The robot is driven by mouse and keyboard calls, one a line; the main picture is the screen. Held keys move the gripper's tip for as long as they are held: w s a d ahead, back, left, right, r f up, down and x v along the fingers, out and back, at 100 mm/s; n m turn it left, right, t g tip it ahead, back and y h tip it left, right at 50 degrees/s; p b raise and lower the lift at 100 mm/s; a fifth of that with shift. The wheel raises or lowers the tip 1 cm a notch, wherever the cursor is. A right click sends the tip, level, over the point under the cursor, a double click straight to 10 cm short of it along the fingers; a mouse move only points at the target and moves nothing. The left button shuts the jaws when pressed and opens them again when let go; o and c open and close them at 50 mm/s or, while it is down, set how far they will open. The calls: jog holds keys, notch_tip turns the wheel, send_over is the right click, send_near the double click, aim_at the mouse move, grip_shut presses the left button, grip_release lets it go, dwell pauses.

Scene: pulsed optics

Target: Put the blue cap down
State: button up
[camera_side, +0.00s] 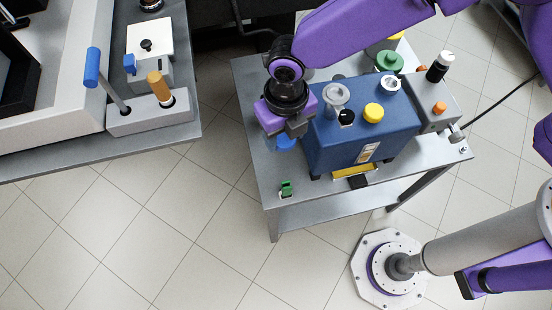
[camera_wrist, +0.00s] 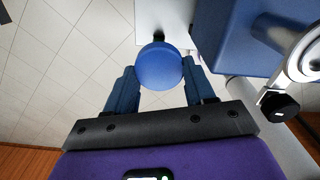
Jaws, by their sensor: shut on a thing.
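The blue cap (camera_side: 286,142) is a round blue disc under my gripper (camera_side: 284,126), beside the left end of the blue box (camera_side: 345,145). In the wrist view, the blue cap (camera_wrist: 158,66) sits between the two dark fingers of my gripper (camera_wrist: 159,72), which is shut on it. The cap's smooth round face shows there; the fingers cover parts of its sides. In the side view the gripper hides most of the cap. I cannot tell how high the cap is above the grey table (camera_side: 325,199).
On the blue box are a yellow cap (camera_side: 373,113), a silver funnel-like fitting (camera_side: 336,95) and a white ring (camera_side: 391,83). A green cap (camera_side: 390,62) is behind. A small green piece (camera_side: 286,189) lies near the table's front left corner. The front table strip is mostly clear.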

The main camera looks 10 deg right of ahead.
aim_at(282, 177)
notch_tip(282, 177, down, 22)
jog(key=shift+f, duration=0.15)
dwell(0.5)
jog(key=shift+f, duration=0.1)
jog(key=o, duration=1.3)
notch_tip(282, 177, up, 12)
